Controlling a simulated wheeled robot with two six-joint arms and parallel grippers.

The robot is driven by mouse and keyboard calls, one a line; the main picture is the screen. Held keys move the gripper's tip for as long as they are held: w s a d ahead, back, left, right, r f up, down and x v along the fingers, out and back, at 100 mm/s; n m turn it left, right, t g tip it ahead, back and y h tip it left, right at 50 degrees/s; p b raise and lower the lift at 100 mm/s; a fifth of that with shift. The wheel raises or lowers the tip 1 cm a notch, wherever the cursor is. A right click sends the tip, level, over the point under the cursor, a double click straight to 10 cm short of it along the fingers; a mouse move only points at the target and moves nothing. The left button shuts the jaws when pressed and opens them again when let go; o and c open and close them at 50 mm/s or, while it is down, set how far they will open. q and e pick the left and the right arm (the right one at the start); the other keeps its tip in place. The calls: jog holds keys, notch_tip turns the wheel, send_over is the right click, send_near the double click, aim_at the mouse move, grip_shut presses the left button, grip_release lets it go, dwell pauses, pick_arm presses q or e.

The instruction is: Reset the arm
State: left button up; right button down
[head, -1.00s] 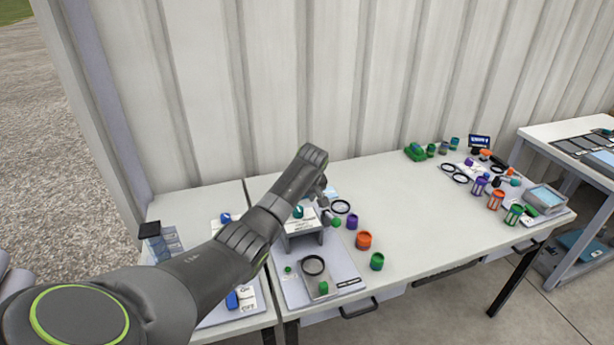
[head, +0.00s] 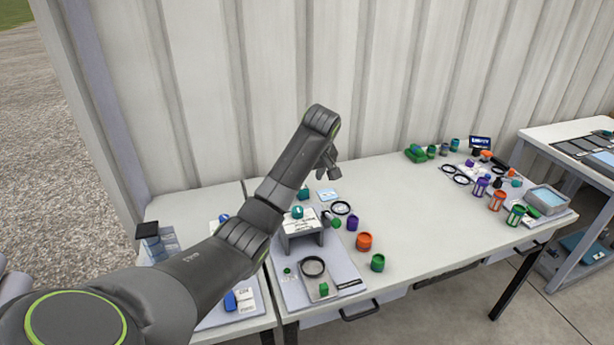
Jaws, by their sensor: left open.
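My left arm (head: 255,215) reaches in from the lower left and bends up over the back of the white table. My left gripper (head: 329,172) hangs from its raised end, above the table's back part, small and partly turned away. It is open, and I see nothing in it. It is above and apart from the small grey stand (head: 301,242) with a teal piece (head: 297,212) on top. My right gripper is not in view.
On the white table (head: 420,205) lie an orange jar (head: 364,242), a green jar (head: 377,262), a purple jar (head: 352,223) and black rings. More small parts crowd the right end. A corrugated wall (head: 400,80) stands close behind. The table's middle is clear.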

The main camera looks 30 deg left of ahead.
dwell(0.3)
pick_arm(q)
jog(key=s+d+f+m+h, duration=0.1)
jog(key=s+d+f+m, duration=0.15)
jog(key=s+f, duration=0.65)
jog(key=s+d+f+m, duration=0.1)
jog(key=s+f+m, duration=0.2)
jog(key=s+f, duration=0.55)
jog(key=s+d+f+m+t+h, duration=0.1)
jog(key=s+d+m, duration=0.1)
jog(key=s, duration=1.1)
jog(key=s+d+m, duration=0.2)
jog(key=s+m, duration=0.1)
jog(key=s, duration=1)
notch_tip(320, 180, down, 26)
jog(key=a+g+b, duration=0.1)
jog(key=a, duration=0.1)
jog(key=s+d+f+g, duration=0.1)
jog(key=s+f, duration=1.3)
jog(key=f, duration=0.2)
jog(key=shift+s+d+f+h+b, duration=0.2)
jog(key=shift+s+f+h+b, duration=0.1)
jog(key=shift+h+b, duration=0.1)
